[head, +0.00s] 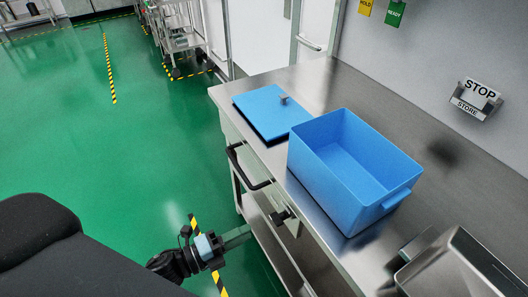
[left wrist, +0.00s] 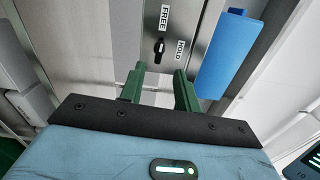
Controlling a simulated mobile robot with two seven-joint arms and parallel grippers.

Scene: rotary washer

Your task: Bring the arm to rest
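My left gripper (head: 238,235) is beside the front of the steel bench, low, with its green fingers pointing toward the bench. In the left wrist view its two fingers (left wrist: 160,72) stand apart with nothing between them, so it is open and empty. Beyond the fingertips in that view is a steel panel with a small dark knob (left wrist: 159,48) between a FREE label and a HOLD label. The knob also shows on the bench front in the head view (head: 281,215). The fingers look apart from it. My right gripper is not in view.
The steel bench (head: 325,83) carries an empty open blue bin (head: 350,165) and a flat blue lid (head: 270,110) with a small handle. A black bar handle (head: 245,170) juts from the bench front. A metal container (head: 460,268) stands at lower right. Green floor (head: 130,150) at left is clear.

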